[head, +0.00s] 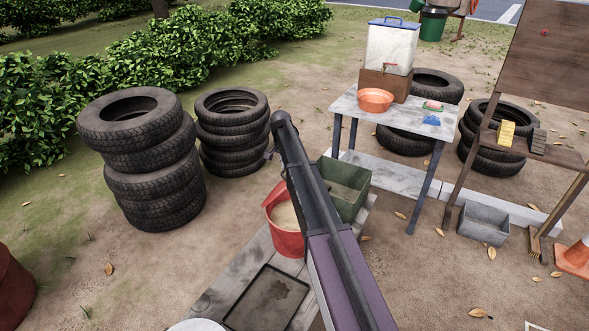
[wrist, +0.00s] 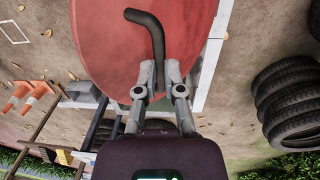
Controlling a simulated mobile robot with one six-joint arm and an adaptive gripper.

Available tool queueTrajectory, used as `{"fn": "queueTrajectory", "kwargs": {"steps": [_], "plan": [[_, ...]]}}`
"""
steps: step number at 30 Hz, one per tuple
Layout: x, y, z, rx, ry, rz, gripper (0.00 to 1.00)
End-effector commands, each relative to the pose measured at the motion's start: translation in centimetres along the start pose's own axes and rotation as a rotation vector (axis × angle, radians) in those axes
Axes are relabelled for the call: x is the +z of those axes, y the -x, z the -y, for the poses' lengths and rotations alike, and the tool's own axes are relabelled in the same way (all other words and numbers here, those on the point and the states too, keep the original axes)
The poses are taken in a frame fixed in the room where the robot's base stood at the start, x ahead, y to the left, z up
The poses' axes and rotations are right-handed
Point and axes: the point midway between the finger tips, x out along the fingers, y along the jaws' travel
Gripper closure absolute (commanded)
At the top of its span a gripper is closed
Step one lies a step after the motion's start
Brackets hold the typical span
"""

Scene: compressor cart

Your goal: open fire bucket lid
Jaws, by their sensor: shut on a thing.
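The red fire bucket (head: 286,243) stands on a grey plank bench in the head view. Its mouth is partly uncovered, with pale sand (head: 287,214) showing inside. In the wrist view a round red lid (wrist: 195,38) fills the top middle, with a bent dark handle (wrist: 152,32) on it. My gripper (wrist: 158,72) is shut on the lower end of this handle.
A green metal box (head: 347,186) stands close behind the bucket, right of my arm. A dark tray (head: 268,298) lies on the bench (head: 225,285) in front. Stacked tyres (head: 150,165) stand to the left. A table (head: 390,115) with an orange bowl (head: 375,99) stands behind.

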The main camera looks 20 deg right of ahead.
Motion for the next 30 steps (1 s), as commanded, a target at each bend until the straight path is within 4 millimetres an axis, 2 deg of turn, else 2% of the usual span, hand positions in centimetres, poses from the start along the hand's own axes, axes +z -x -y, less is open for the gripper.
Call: {"fn": "queueTrajectory", "kwargs": {"steps": [1, 9, 15, 24, 30], "plan": [[0.2, 0.7, 2.3, -0.02, 0.011, 0.007, 1.0], [0.2, 1.8, 7.7, -0.02, 0.009, 0.007, 1.0], [0.3, 1.7, 11.6, -0.016, 0.006, 0.011, 1.0], [-0.1, 0.8, 16.2, -0.012, 0.001, 0.009, 1.0], [-0.4, 0.4, 18.0, -0.012, -0.002, 0.005, 1.0]]}}
